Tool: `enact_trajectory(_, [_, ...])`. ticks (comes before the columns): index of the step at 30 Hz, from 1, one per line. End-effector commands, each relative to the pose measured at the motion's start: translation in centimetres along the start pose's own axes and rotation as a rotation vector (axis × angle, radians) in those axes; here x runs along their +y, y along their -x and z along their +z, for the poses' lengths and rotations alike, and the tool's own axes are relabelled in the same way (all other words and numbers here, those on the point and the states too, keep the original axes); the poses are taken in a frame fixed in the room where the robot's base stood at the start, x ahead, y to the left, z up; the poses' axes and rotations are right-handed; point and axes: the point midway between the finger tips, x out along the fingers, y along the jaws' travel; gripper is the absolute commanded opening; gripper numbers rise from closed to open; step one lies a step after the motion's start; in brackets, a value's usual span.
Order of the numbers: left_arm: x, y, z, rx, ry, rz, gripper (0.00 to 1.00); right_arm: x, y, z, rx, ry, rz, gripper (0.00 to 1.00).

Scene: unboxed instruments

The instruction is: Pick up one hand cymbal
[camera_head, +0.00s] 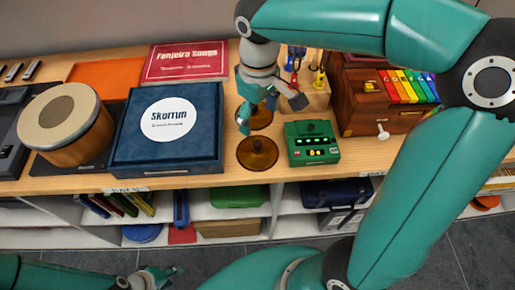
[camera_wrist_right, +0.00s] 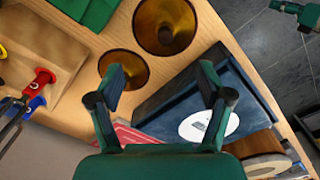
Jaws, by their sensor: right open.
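Two round amber-brown hand cymbals lie on the wooden shelf top. The front cymbal (camera_head: 258,153) is in full view near the shelf edge; in the right wrist view it (camera_wrist_right: 165,25) is at the top. The rear cymbal (camera_head: 261,118) is partly hidden by my right gripper; it (camera_wrist_right: 128,62) lies near the left finger in the wrist view. My right gripper (camera_head: 268,108) is open and empty above the rear cymbal, its fingers (camera_wrist_right: 160,78) apart. My left gripper (camera_head: 168,274) is low at the left, away from the shelf; its opening is unclear.
A dark blue box (camera_head: 125,158) stands left of the cymbals, with a wooden drum (camera_head: 65,145) beyond. A green device (camera_head: 312,155) sits close at right, near a wooden box with coloured bars (camera_head: 365,120). A red book (camera_head: 186,62) lies behind.

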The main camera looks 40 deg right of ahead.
Motion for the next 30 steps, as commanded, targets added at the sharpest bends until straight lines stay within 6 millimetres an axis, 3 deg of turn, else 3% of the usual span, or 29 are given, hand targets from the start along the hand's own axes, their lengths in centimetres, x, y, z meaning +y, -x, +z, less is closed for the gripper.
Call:
enact_trajectory(6, [-0.1, -0.1, 0.0, 0.001, 0.0, 0.0, 0.4, 0.0, -4.2, 0.1, -0.003, -0.003, -0.001, 0.79])
enact_trajectory(14, [0.0, -0.1, 0.0, 0.001, 0.0, 0.0, 0.4, 0.0, -5.8, 0.2, -0.001, -0.004, 0.0, 0.79])
enact_trajectory(24, [0.1, 0.4, 0.0, 0.001, 0.0, 0.0, 0.4, -0.7, -10.1, 0.6, -0.003, -0.005, -0.001, 0.79])
enact_trajectory(30, [0.1, 0.4, 0.0, 0.001, 0.0, 0.0, 0.4, -0.7, -10.6, 0.5, 0.001, -0.004, 0.0, 0.79])
